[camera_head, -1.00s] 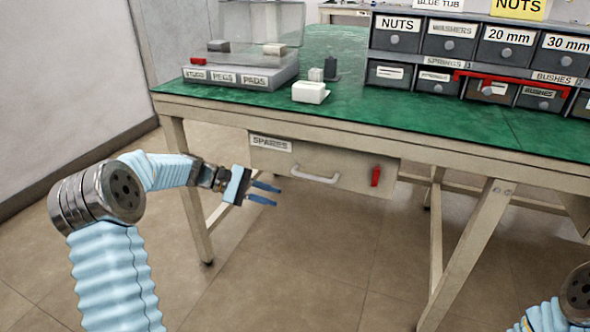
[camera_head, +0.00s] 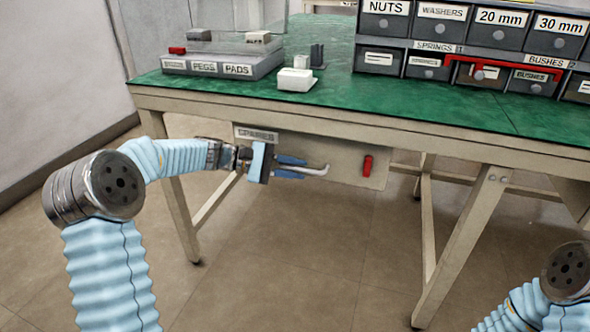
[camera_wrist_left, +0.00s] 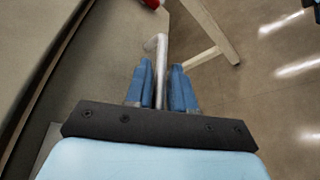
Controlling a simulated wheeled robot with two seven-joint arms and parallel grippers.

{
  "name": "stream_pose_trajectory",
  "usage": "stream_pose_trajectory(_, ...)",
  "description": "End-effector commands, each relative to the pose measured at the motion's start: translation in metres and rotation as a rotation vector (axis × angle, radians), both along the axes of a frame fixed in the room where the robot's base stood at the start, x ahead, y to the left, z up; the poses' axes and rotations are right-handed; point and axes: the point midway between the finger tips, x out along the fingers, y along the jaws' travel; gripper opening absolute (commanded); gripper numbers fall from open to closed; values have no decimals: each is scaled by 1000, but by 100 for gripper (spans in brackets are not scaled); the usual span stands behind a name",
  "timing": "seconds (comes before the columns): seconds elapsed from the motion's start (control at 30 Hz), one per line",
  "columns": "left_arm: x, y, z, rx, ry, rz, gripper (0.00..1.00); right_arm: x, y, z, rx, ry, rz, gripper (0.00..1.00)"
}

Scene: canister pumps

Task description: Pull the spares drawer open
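The spares drawer (camera_head: 345,160) hangs under the green-topped bench and looks closed. Its label (camera_head: 256,134) is partly covered by my left gripper. A pale bar handle (camera_head: 322,171) shows its right end past my fingers. A red part (camera_head: 367,166) is on the drawer front, right of the handle. My left gripper (camera_head: 306,168) is at the handle with its blue fingers apart. In the left wrist view the handle (camera_wrist_left: 160,46) runs between the two fingers (camera_wrist_left: 161,66), with narrow gaps beside it.
On the green bench top (camera_head: 320,105) stand a grey organiser (camera_head: 215,68), a white block (camera_head: 295,79) and a rack of labelled bins (camera_head: 480,45). A bench leg (camera_head: 462,245) stands right of the drawer. The floor in front is clear.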

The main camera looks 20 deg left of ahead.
Motion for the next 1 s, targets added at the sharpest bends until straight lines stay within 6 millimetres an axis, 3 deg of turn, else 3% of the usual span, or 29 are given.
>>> stream_pose_trajectory(0.3,1,-4,-1,1,0,1,23,0,0,0,0,0,0,43)
stream_pose_trajectory(0.5,1,-4,-1,1,0,1,0,0,0,0,0,0,0,43)
stream_pose_trajectory(1.0,-5,-3,-2,1,0,2,0,0,0,-3,1,1,0,43)
